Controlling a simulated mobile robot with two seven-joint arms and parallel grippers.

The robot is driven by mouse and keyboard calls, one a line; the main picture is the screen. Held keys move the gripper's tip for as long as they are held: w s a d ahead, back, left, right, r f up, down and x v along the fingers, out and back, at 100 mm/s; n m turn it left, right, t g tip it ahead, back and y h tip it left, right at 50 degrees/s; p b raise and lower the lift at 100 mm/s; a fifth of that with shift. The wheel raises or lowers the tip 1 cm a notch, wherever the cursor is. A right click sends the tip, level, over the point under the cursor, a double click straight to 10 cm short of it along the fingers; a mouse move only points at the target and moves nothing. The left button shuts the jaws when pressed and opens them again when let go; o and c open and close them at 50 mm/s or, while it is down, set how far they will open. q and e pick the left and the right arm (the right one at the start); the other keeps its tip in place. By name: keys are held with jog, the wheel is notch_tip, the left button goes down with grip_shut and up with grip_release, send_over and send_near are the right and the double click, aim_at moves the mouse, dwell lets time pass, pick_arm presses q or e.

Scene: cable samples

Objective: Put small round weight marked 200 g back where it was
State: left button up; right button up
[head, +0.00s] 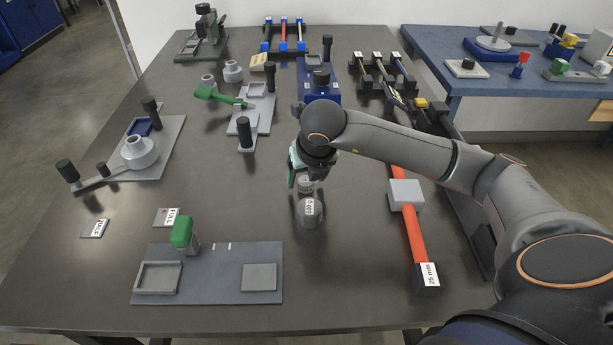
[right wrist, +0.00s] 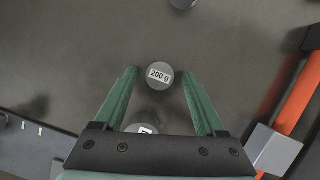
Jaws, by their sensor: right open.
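The small round grey weight marked 200 g (right wrist: 160,75) stands on the dark table between the tips of my open right gripper (right wrist: 158,72), with a gap to each green finger. In the head view the same weight (head: 306,186) shows just below my right gripper (head: 307,176), partly covered by it. A larger round weight (head: 309,213) stands just in front of it, towards the near table edge. In the right wrist view this larger weight (right wrist: 141,128) is partly hidden by the gripper body, and its label is cut off. My left gripper is not in view.
An orange-red bar with a grey block (head: 405,195) lies to the right. A grey base plate with a green-topped post (head: 212,285) lies at the front left. A blue device (head: 319,90) stands behind the gripper.

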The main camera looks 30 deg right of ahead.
pick_arm(q)
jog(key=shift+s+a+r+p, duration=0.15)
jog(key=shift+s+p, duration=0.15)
jog(key=shift+p, duration=0.25)
pick_arm(e)
jog(key=v, duration=1.1)
jog(key=shift+r, duration=0.2)
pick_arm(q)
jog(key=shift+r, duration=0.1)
pick_arm(e)
jog(key=shift+s, duration=0.15)
